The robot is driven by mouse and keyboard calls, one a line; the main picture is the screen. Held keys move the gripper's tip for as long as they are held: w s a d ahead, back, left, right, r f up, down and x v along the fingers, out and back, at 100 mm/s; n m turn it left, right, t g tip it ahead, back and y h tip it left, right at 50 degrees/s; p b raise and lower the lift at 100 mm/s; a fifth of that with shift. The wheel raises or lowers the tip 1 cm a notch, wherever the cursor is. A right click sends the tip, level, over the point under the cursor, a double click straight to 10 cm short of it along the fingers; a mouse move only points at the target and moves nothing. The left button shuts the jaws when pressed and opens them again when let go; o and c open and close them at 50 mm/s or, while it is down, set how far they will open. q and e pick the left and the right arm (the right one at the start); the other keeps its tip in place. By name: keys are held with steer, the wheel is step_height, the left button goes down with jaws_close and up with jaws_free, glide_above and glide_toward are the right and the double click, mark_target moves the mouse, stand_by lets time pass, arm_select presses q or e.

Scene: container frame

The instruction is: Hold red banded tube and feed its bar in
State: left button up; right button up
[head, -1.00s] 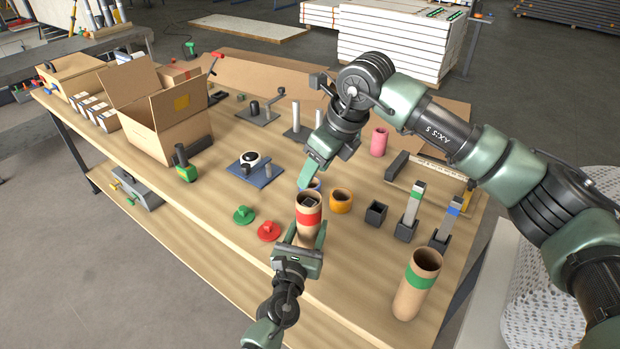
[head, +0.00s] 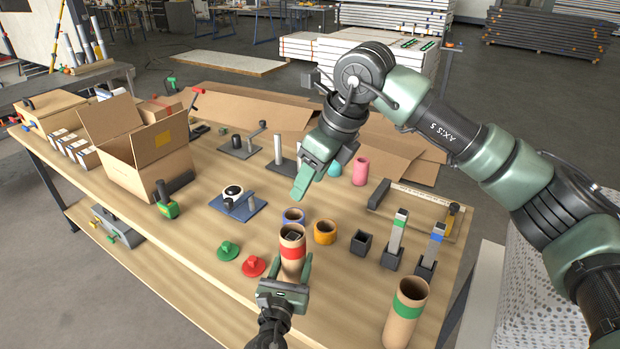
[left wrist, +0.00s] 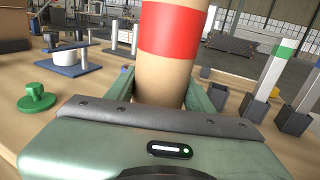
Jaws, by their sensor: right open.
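The red banded tube (head: 291,265) is a tan cardboard tube with a red band, standing upright above the table's front edge. My left gripper (head: 288,280) is shut on it; in the left wrist view the tube (left wrist: 165,80) stands between the fingers. A dark, square-looking end (head: 292,236) shows just inside the tube's mouth; how deep it reaches is hidden. My right gripper (head: 306,182) is open and empty, above and behind the tube's mouth, apart from it. A black square holder (head: 361,242) stands empty beside two holders with a green-topped bar (head: 397,234) and a blue-topped bar (head: 433,247).
A green banded tube (head: 405,312) stands at the front right. Blue (head: 293,216) and orange (head: 325,231) rings lie behind the red banded tube. Green (head: 228,250) and red (head: 253,266) knobbed caps lie to its left. An open cardboard box (head: 150,160) stands farther left.

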arm_select(q)
steer(key=o, duration=0.4)
